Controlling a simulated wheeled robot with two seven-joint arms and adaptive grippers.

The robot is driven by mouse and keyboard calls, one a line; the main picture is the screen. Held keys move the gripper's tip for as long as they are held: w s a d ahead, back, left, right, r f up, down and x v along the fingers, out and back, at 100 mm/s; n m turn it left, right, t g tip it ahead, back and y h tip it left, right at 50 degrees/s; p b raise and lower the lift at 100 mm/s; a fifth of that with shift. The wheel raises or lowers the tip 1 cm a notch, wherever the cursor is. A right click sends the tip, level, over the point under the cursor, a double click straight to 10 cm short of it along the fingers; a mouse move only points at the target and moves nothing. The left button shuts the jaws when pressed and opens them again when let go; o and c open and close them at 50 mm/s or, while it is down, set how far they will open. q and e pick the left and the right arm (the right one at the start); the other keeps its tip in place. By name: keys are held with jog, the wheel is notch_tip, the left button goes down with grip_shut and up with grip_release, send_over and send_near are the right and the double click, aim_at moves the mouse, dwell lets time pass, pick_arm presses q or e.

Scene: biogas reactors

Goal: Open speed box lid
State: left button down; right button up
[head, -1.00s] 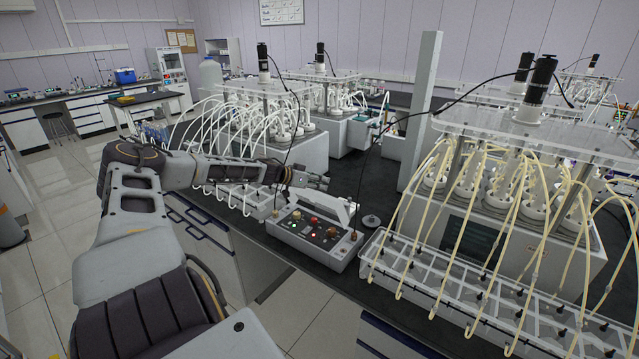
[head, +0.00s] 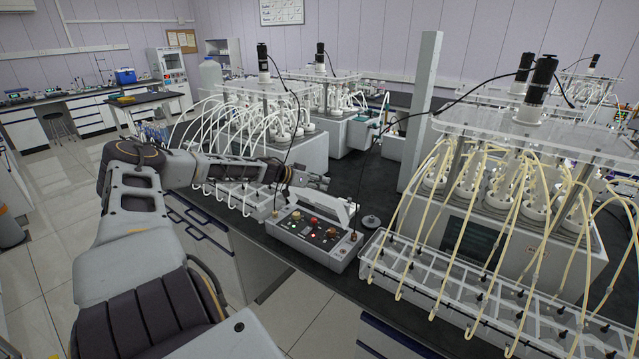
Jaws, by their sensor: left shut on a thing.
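The speed box (head: 312,246) is a grey control box near the front edge of the dark bench, with several coloured knobs, buttons and lights on its top face. Its pale lid (head: 322,206) stands raised at the back of the box, so the controls are uncovered. My left gripper (head: 318,182) is at the upper edge of the lid, shut on it. The exact contact at the fingertips is small and hard to see. My right gripper is not in view.
A reactor with yellow tubes and a clear rack (head: 470,290) stands just right of the box. A reactor with white tubes (head: 270,150) and its rack are behind and left.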

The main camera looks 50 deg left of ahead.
pick_arm(q)
jog(key=shift+s+f, duration=0.25)
jog(key=shift+f, duration=0.4)
jog(key=c, duration=1.5)
grip_release()
jog(key=shift+o, duration=0.9)
jog(key=shift+w+a, duration=0.1)
jog(key=shift+w+a+f, duration=0.15)
jog(key=shift+w+a, duration=0.1)
jog(key=shift+w, duration=0.15)
jog(key=shift+s+d+r, duration=0.2)
jog(key=shift+s+r, duration=0.05)
jog(key=shift+r, duration=0.2)
jog(key=shift+s+a, duration=0.1)
